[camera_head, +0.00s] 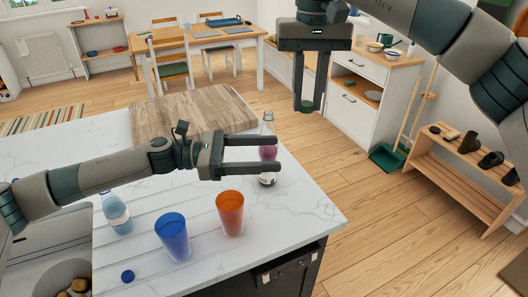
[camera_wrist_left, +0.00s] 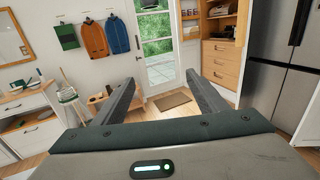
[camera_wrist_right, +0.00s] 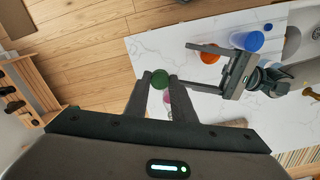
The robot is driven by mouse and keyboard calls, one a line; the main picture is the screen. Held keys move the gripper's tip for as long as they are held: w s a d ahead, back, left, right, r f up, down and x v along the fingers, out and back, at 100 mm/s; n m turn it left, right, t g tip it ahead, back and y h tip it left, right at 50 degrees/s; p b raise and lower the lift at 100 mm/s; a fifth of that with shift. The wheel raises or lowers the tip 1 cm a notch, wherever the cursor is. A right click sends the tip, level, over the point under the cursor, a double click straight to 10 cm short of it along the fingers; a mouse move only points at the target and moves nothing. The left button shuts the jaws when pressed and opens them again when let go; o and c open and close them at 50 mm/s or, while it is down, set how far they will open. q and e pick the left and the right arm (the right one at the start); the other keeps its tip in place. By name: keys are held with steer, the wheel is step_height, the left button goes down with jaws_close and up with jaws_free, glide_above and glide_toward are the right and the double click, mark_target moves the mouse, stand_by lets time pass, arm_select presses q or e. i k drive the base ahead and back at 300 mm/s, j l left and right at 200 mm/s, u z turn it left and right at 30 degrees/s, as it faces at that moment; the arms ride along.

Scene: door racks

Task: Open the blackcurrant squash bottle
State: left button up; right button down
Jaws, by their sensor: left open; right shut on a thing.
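The squash bottle (camera_head: 268,153), clear with purple contents, stands upright near the counter's right edge, its neck showing no cap. My left gripper (camera_head: 279,154) is open and overlaps the bottle in the head view. Its wrist view shows nothing between the jaws (camera_wrist_left: 163,88), so the fingers appear apart from the bottle. My right gripper (camera_head: 306,104) is shut on a round green cap (camera_head: 307,107), held in the air above and to the right of the bottle. The cap also shows between the fingertips in the right wrist view (camera_wrist_right: 160,80).
A blue cup (camera_head: 173,238) and an orange cup (camera_head: 230,214) stand in front of my left gripper. A blue bottle (camera_head: 116,214) stands at the left, partly behind my arm. A small blue cap (camera_head: 127,276) lies near the front. A wooden board (camera_head: 190,112) is behind.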

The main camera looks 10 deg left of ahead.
mark_target(266, 153)
steer(key=k+l, duration=0.75)
